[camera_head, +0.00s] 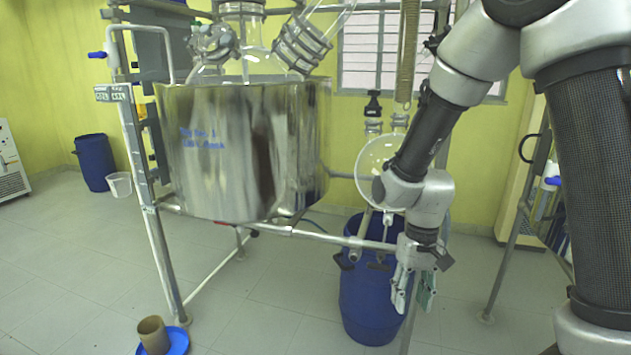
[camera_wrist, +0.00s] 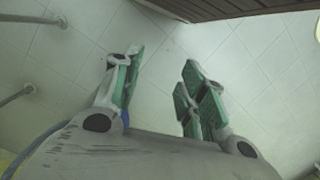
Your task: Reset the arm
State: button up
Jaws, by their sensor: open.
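My gripper (camera_head: 413,291) hangs at the end of my arm, right of centre in the head view, with its fingers pointing down. It is in front of a blue barrel and the reactor frame. In the wrist view my gripper (camera_wrist: 158,85) shows its green-padded fingers spread apart, with only tiled floor between them. It is open and holds nothing. My arm comes in from the upper right and bends at the elbow and wrist.
A large steel reactor vessel (camera_head: 240,150) with glassware on top stands in a metal frame (camera_head: 150,220). A round glass flask (camera_head: 375,165) is close beside my forearm. The blue barrel (camera_head: 365,315) stands below. A brown cup (camera_head: 153,335) sits on a blue dish (camera_head: 178,343).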

jog(key=s+d+r+t, duration=0.2)
jog(key=s+d+r, duration=0.2)
jog(key=r, duration=0.3)
jog(key=s+d+r+t, duration=0.2)
jog(key=s+d+r, duration=0.2)
jog(key=d+r, duration=0.2)
jog(key=s+d+r+m+t, duration=0.1)
jog(key=s+d+r, duration=0.3)
jog(key=r, duration=0.6)
jog(key=shift+d+r+t+h, duration=0.25)
jog(key=shift+d+t+h, duration=0.05)
jog(key=shift+d+t, duration=0.45)
